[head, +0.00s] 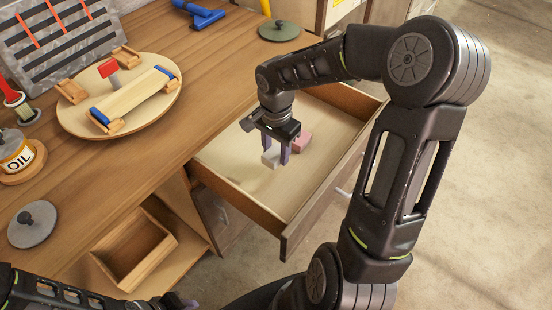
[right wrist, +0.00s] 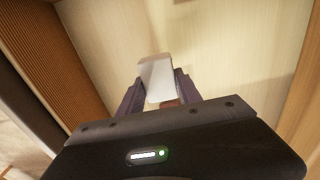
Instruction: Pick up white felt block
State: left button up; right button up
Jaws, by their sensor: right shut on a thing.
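The white felt block (head: 271,158) is between the fingers of my right gripper (head: 276,158), over the open drawer (head: 232,168). In the right wrist view the white block (right wrist: 156,76) sits between the two purple-grey fingers of my right gripper (right wrist: 160,92), which is shut on it. I cannot tell whether the block touches the drawer floor. A pink block (head: 301,143) lies in the drawer just right of the gripper. My left gripper (head: 188,302) shows only in part at the bottom edge, and its jaws cannot be made out.
The drawer's walls surround my right gripper; its front panel (head: 315,205) is at the right. On the wooden bench stand a round board with a clamped lath (head: 135,95), an oil can (head: 15,155) and grey discs (head: 278,31). An empty wooden box (head: 133,250) sits below.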

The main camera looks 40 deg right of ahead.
aim_at(276, 151)
notch_tip(276, 151, up, 5)
jog(key=shift+r, duration=0.1)
dwell(0.6)
